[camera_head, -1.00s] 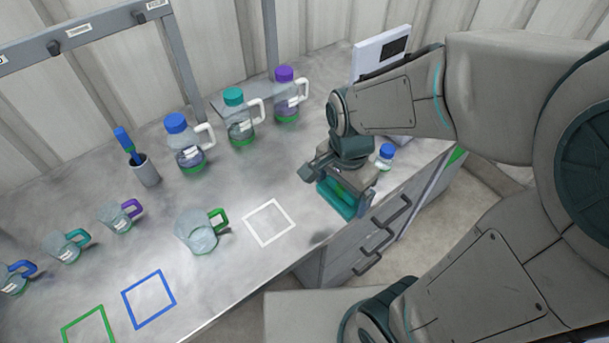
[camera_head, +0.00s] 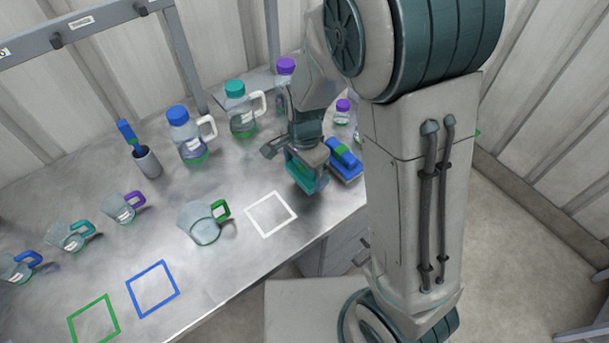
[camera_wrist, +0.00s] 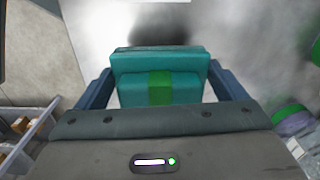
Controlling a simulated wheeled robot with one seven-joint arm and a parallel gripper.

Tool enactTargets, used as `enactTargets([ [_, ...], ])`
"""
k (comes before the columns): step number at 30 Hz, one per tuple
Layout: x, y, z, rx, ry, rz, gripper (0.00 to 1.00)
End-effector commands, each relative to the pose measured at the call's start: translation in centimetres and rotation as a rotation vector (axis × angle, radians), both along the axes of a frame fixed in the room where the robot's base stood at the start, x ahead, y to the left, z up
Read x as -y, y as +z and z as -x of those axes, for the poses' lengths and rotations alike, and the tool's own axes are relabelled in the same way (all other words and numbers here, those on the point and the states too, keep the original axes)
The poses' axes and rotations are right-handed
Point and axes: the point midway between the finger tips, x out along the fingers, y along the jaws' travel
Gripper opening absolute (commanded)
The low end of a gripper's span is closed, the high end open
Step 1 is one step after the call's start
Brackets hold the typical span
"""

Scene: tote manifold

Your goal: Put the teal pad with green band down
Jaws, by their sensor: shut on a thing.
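My gripper (camera_head: 305,168) is shut on the teal pad with green band (camera_head: 303,173), in the right part of the bench in the head view. In the wrist view the teal pad (camera_wrist: 158,67) sits between the two fingers, its green band facing the camera. A dark shadow lies on the grey surface beyond the pad, and the pad seems held above the bench. My gripper and arm hide part of the pad in the head view.
A blue pad (camera_head: 343,162) lies just right of my gripper. A white square outline (camera_head: 270,214) is empty to the left, with a green-handled beaker (camera_head: 202,222) beyond it. Blue (camera_head: 152,289) and green (camera_head: 94,320) outlines are empty. Lidded jugs (camera_head: 188,135) stand behind.

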Motion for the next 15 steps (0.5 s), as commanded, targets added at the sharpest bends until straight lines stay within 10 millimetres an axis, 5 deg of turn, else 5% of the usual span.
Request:
enactTargets([
  [9, 0.0, -3.6, 0.0, -0.003, 0.0, 0.001, 0.55],
  [15, 0.0, -4.0, 0.0, 0.0, -0.001, 0.0, 0.55],
])
